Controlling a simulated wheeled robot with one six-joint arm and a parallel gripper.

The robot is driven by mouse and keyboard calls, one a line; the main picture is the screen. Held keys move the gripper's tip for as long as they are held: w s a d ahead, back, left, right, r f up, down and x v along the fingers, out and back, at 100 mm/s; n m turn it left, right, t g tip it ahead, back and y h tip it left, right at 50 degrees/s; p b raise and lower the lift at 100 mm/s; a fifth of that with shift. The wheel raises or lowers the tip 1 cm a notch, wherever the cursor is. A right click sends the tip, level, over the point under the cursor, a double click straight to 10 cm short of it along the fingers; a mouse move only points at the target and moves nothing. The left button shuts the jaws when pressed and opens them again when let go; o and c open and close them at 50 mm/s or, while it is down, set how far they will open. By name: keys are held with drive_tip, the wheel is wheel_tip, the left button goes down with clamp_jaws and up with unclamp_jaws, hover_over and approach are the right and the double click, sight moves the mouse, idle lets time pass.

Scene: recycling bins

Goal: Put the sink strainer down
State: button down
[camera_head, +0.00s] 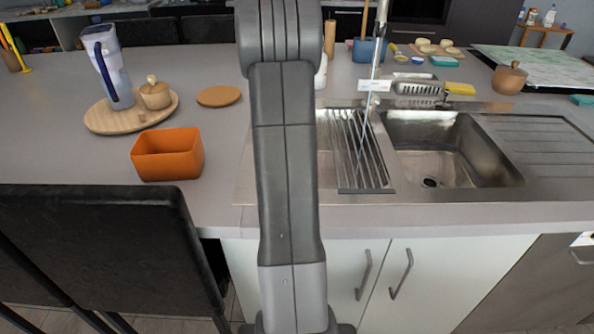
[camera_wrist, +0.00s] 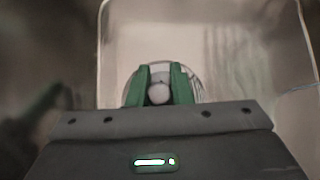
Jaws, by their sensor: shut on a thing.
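My gripper (camera_wrist: 160,76) shows in the wrist view, its two green fingers shut on the sink strainer. The strainer (camera_wrist: 159,94) is a round, shiny metal piece with a pale knob between the fingers; its rim shows on both sides of them. Behind it is a blurred, light basin (camera_wrist: 205,20) with rounded corners; I cannot tell how far below the strainer its floor lies. In the head view my arm hides the gripper and strainer. The metal sink (camera_head: 470,183) has an open right basin with a drain (camera_head: 430,183) and a left basin partly hidden by my arm.
A roll-up drying rack (camera_head: 357,150) lies over part of the left basin, right of my arm. The tap (camera_head: 372,85) stands behind the sink. An orange container (camera_head: 168,155) sits on the counter to the left. The ribbed drainboard (camera_head: 545,150) is clear.

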drive_tip(key=shift+f, duration=0.15)
drive_tip(key=c, duration=1.3)
unclamp_jaws()
drive_tip(key=shift+r+p, duration=0.55)
drive_tip(key=p+v, duration=0.4)
drive_tip(key=v, duration=0.8)
drive_tip(key=shift+p, duration=0.3)
